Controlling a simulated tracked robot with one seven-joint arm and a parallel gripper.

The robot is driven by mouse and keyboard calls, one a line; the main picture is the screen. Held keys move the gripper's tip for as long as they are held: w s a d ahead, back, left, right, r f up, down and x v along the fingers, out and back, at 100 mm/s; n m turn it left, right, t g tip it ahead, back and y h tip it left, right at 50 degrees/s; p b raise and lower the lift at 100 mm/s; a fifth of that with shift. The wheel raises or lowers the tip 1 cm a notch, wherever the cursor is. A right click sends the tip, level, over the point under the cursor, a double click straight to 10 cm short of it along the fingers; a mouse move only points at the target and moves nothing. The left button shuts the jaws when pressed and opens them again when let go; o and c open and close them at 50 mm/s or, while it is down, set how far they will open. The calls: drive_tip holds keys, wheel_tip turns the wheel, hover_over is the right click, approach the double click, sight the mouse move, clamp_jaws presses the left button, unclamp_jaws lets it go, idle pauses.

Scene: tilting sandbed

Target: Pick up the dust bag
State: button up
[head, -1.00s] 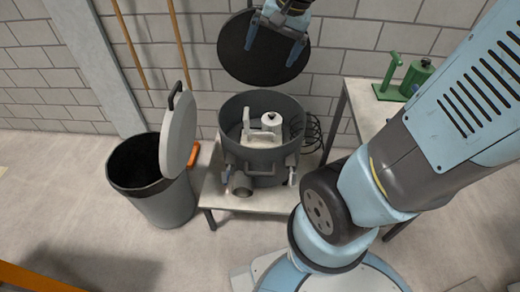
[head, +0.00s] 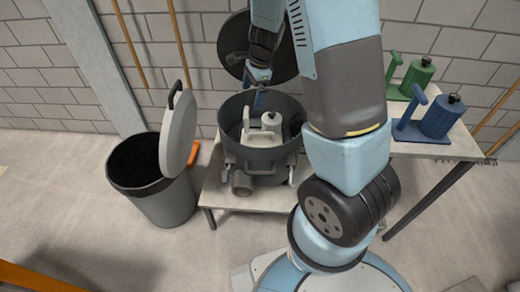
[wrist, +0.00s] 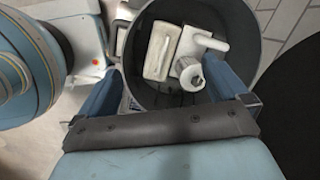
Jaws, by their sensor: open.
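A round dark grey drum (head: 262,160) stands open on a low table. In the wrist view a pale rectangular piece (wrist: 158,53), which may be the dust bag, lies inside the drum (wrist: 272,50). Beside it are a white pipe-shaped piece (wrist: 205,43) and a small white cylinder (wrist: 191,76). I cannot tell for sure which is the bag. My gripper (head: 260,93) is above the drum's mouth, pointing down. Its blue fingers are spread on either side in the wrist view, with nothing held between them; the right finger overlaps the white pieces.
The drum's dark round lid (head: 238,45) stands raised behind it. A grey bin (head: 170,200) with its lid (head: 178,140) up is at the left. A green canister (head: 416,78) and a blue canister (head: 438,117) stand on a table at the right.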

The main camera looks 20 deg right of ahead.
sight(261, 139)
drive_tip(key=d+f+m, duration=0.1)
drive_tip(key=f, duration=0.3)
drive_tip(key=w+d+f+m+h, duration=0.1)
drive_tip(key=f+m, duration=0.1)
drive_tip(key=f, duration=0.3)
drive_tip(key=w+d+f+m+h, duration=0.1)
drive_tip(key=f+m, duration=0.1)
drive_tip(key=f, duration=0.2)
drive_tip(key=shift+d+f+g, duration=0.1)
drive_tip(key=shift+f+g, duration=0.05)
drive_tip(key=shift+g, duration=0.25)
wheel_tip(261, 139, down, 8)
drive_tip(key=shift+f, duration=0.25)
drive_tip(key=shift+s+d+f, duration=0.15)
drive_tip(key=shift+f, duration=2.5)
drive_tip(key=c, duration=1.8)
